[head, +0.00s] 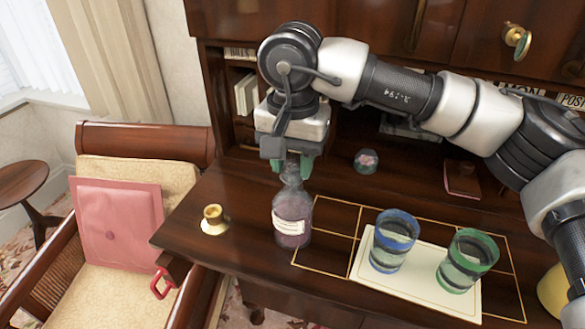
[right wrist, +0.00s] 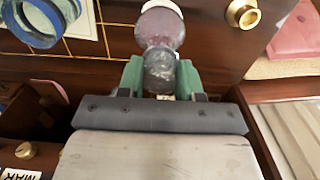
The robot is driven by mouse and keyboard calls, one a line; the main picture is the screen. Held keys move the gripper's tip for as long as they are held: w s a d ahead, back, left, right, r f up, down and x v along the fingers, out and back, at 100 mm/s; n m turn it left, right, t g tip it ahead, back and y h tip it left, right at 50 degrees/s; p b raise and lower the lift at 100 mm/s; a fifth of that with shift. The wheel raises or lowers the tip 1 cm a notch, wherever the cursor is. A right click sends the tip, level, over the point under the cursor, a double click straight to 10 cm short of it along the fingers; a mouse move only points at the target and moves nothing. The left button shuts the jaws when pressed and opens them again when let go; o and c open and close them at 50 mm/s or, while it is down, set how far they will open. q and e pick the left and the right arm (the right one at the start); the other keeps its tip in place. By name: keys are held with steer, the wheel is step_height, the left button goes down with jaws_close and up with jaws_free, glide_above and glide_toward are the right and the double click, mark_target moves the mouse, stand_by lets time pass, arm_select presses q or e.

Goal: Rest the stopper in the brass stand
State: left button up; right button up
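A glass bottle (head: 292,222) with purplish contents and a white label stands upright on the desk. A grey, rounded glass stopper (right wrist: 160,70) is between the green fingers of my right gripper (head: 291,165), directly over the bottle's neck. The fingers look closed on both sides of it in the right wrist view (right wrist: 161,76). I cannot tell whether the stopper is seated in the neck or lifted slightly. The small brass stand (head: 213,213) is on the desk, left of the bottle, with its cup empty; it also shows in the right wrist view (right wrist: 243,13). My left gripper is out of view.
A blue-rimmed glass (head: 393,241) and a green-rimmed glass (head: 467,260) stand on a cream mat (head: 400,291) right of the bottle. A glass paperweight (head: 366,161) sits farther back. Bare desk separates bottle and stand.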

mark_target(293, 156)
steer(key=shift+r+p, duration=0.8)
steer(key=shift+r, duration=0.8)
steer(key=shift+r+p, duration=0.4)
steer(key=shift+r, duration=0.3)
stand_by(1.5)
